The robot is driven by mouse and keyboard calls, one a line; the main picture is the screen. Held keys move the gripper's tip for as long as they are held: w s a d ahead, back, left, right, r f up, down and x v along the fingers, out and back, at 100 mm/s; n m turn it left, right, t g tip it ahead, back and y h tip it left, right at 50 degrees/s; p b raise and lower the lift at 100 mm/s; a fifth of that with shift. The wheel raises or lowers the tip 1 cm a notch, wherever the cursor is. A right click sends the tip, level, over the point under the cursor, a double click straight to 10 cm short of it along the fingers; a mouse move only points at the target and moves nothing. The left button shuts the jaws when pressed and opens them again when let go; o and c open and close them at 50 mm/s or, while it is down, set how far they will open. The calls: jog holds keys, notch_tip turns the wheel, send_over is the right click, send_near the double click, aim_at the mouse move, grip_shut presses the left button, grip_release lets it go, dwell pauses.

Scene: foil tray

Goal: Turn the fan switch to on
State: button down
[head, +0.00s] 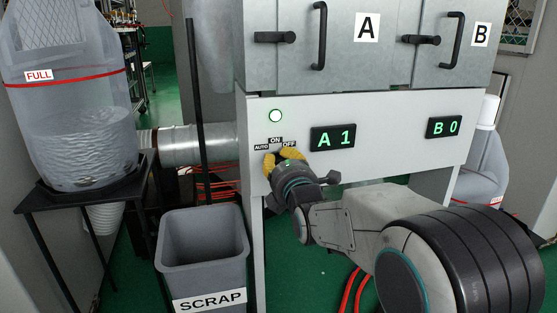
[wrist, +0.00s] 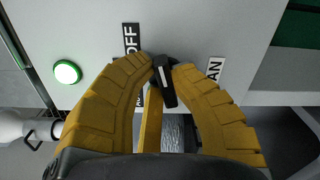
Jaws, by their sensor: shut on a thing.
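The fan switch (wrist: 167,91) is a black knob with a white line, on a pale panel (head: 390,124). In the wrist view the knob lies nearly along the picture's vertical, its upper end leaning a little left, toward the OFF label (wrist: 131,38). A FAN label (wrist: 215,70) is partly covered at right. My gripper (wrist: 163,72) has its yellow fingertips closed on the knob from both sides. In the head view my gripper (head: 284,160) is at the panel under the AUTO, ON and OFF labels (head: 275,140) and hides the knob.
A green lamp (head: 275,116) is lit above the switch. Displays read A 1 (head: 333,136) and B 0 (head: 444,127). A grey SCRAP bin (head: 202,222) stands left of my arm. A bottle marked FULL (head: 68,105) stands on a black stand (head: 75,205) farther left.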

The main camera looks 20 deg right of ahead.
jog(key=shift+d+r+m, duration=0.1)
jog(key=shift+r+m, duration=0.1)
jog(key=shift+m, duration=1.4)
jog(key=c, duration=1.5)
grip_release()
jog(key=shift+w, duration=0.1)
jog(key=o, duration=0.4)
jog(key=shift+f, duration=0.25)
jog(key=s, duration=1.2)
jog(key=shift+r, duration=0.1)
